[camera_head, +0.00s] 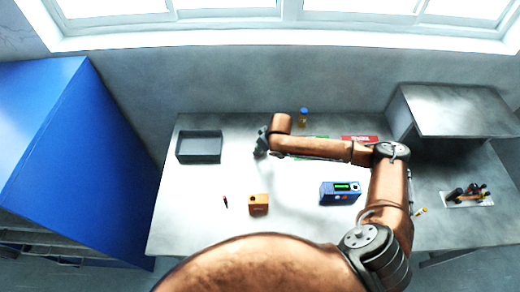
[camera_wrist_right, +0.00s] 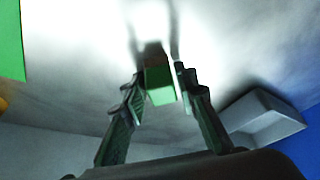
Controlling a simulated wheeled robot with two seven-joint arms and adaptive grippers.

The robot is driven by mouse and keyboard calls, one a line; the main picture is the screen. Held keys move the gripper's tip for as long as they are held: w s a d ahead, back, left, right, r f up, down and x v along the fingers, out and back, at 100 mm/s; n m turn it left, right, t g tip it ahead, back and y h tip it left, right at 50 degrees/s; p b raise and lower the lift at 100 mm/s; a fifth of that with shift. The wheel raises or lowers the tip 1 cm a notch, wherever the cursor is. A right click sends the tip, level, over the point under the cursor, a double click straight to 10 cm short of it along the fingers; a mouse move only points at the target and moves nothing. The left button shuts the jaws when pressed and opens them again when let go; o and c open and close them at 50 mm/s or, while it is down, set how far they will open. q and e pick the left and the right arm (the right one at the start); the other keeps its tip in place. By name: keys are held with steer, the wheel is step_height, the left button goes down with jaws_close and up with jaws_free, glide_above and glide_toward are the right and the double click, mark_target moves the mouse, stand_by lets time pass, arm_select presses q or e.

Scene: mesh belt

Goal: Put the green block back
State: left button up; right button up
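The green block (camera_wrist_right: 160,88) is between the fingertips of my right gripper (camera_wrist_right: 160,80) in the right wrist view. Its green face points at the camera and its far part looks dark brown. In the head view my right gripper (camera_head: 262,144) is over the back middle of the table, to the right of the grey tray (camera_head: 200,158). The block cannot be made out there. My left gripper is not in view.
An orange block (camera_head: 259,204), a small screwdriver-like tool (camera_head: 225,202) and a blue box (camera_head: 340,193) lie in front. A tool holder (camera_head: 480,201) is at right.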

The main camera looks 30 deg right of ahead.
steer(key=shift+o, duration=1.3)
steer(key=shift+r, duration=0.35)
steer(key=v, duration=1.1)
steer(key=shift+s+r+p, duration=0.2)
steer(key=shift+r+p, duration=0.05)
steer(key=shift+p, duration=0.2)
